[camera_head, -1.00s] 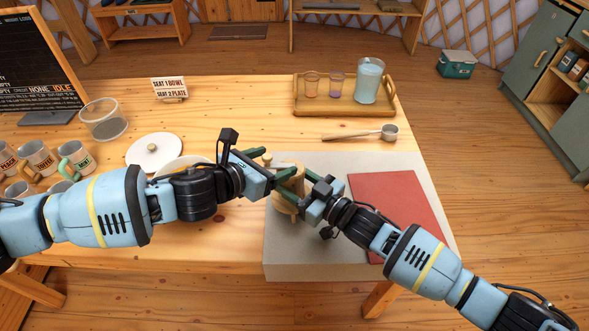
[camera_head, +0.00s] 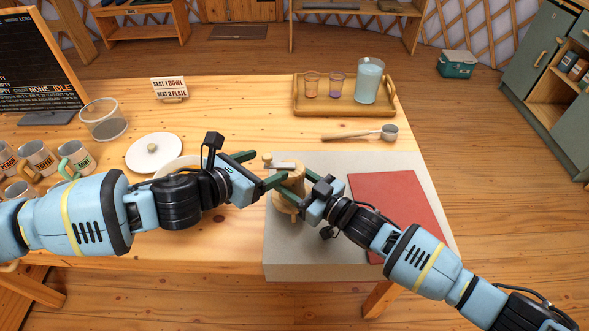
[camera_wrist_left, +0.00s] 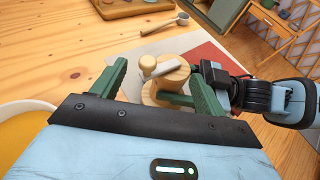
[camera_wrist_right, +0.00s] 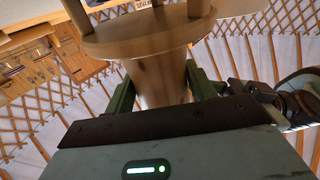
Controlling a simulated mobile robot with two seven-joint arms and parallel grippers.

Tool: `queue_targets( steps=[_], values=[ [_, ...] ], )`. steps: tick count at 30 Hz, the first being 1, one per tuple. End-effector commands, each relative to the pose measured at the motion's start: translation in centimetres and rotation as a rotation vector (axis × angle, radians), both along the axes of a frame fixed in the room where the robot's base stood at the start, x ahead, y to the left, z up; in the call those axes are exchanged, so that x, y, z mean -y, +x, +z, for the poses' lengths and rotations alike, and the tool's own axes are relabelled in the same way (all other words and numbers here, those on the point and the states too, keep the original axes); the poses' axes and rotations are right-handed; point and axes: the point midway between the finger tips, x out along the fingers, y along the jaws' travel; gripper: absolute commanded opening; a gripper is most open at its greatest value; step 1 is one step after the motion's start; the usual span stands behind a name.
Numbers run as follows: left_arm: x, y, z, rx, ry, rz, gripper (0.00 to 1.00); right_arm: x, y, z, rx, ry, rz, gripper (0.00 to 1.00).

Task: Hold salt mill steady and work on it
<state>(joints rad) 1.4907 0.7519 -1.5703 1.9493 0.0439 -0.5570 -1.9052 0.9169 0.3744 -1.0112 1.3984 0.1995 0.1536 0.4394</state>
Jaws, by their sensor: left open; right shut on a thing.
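The salt mill (camera_head: 287,193) is a light wooden body with a round knob and a metal-coloured crank on top. It is over the grey mat (camera_head: 290,258); I cannot tell if it touches it. My right gripper (camera_head: 308,186) is shut on the mill's body from the right; the right wrist view shows the wooden body (camera_wrist_right: 158,80) between its fingers. My left gripper (camera_head: 262,169) is open just left of the mill. In the left wrist view, the knob and crank of the mill (camera_wrist_left: 168,80) stand ahead, between the green fingers, not gripped.
A red sheet (camera_head: 390,205) lies on the mat. A long-handled scoop (camera_head: 362,133) and a tray (camera_head: 345,108) with cups and a pitcher are behind.

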Motion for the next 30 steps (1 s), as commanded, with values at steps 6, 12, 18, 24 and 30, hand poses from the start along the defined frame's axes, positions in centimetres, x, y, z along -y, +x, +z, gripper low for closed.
queue_targets(
  steps=[6,12,18,24,30],
  values=[
    [-0.8,-0.8,0.4,0.0,0.001,0.002,0.73,0.0,0.0,0.1,0.001,0.002,0.0,0.33],
    [-1.4,-1.5,0.8,0.0,0.0,0.001,0.73,0.0,0.0,0.1,0.001,0.002,0.0,0.33],
    [-2.0,-2.2,1.2,0.0,0.0,0.001,0.73,0.0,0.0,0.1,0.001,0.002,0.0,0.33],
    [-2.3,-2.7,1.5,0.0,0.0,0.001,0.73,0.0,0.0,0.1,0.001,0.002,0.0,0.33],
    [-2.3,-2.7,1.5,0.0,0.0,0.001,0.73,0.0,0.0,0.1,0.001,0.002,0.0,0.33]
  ],
)
